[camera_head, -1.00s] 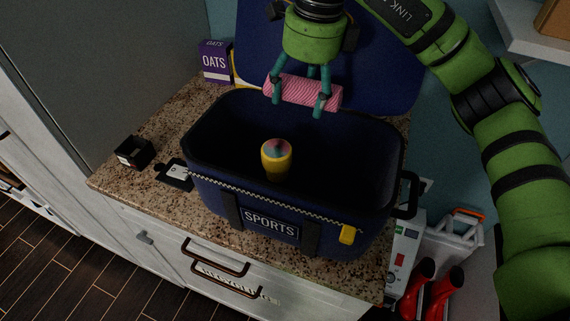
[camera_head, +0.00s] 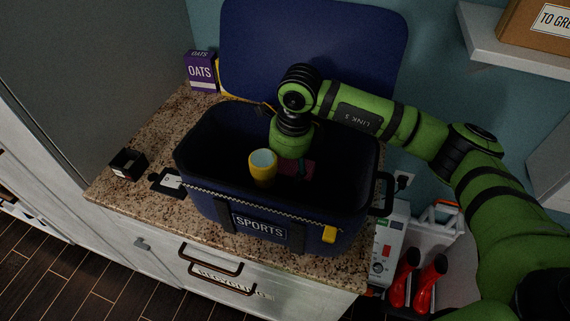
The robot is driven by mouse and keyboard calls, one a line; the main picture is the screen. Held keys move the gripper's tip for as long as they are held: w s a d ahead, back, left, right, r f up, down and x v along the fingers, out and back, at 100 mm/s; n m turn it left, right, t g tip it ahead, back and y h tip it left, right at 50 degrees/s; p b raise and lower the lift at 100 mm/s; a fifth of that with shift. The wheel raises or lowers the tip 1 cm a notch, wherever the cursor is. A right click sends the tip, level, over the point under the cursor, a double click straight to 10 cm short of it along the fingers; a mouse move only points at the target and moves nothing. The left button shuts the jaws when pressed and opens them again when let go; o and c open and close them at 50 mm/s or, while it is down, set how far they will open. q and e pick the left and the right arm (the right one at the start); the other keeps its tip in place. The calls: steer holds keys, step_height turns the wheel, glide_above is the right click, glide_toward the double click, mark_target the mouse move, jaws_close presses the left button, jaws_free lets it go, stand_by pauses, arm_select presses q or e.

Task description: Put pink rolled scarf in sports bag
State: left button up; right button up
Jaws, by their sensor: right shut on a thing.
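The navy sports bag (camera_head: 347,209) stands open on the speckled counter, its lid (camera_head: 310,45) raised at the back. My right gripper (camera_head: 295,170) reaches down inside the bag, its fingers mostly hidden in shadow and behind its own body. It is shut on the pink rolled scarf (camera_head: 299,167), of which a dim part shows low in the bag. I cannot tell whether the scarf touches the bag's floor. A yellow cup-like thing (camera_head: 262,172) stands in the bag just left of the gripper. My left gripper is not in view.
A purple oats box (camera_head: 200,71) stands behind the bag on the left. A small black box (camera_head: 128,164) and a black tag-like thing (camera_head: 168,182) lie on the counter (camera_head: 147,205) at left. A shelf (camera_head: 520,50) juts out at upper right.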

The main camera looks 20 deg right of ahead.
steer(key=shift+f, duration=0.6)
steer(key=shift+f+b, duration=0.6)
steer(key=shift+b, duration=0.25)
steer(key=o, duration=1.2)
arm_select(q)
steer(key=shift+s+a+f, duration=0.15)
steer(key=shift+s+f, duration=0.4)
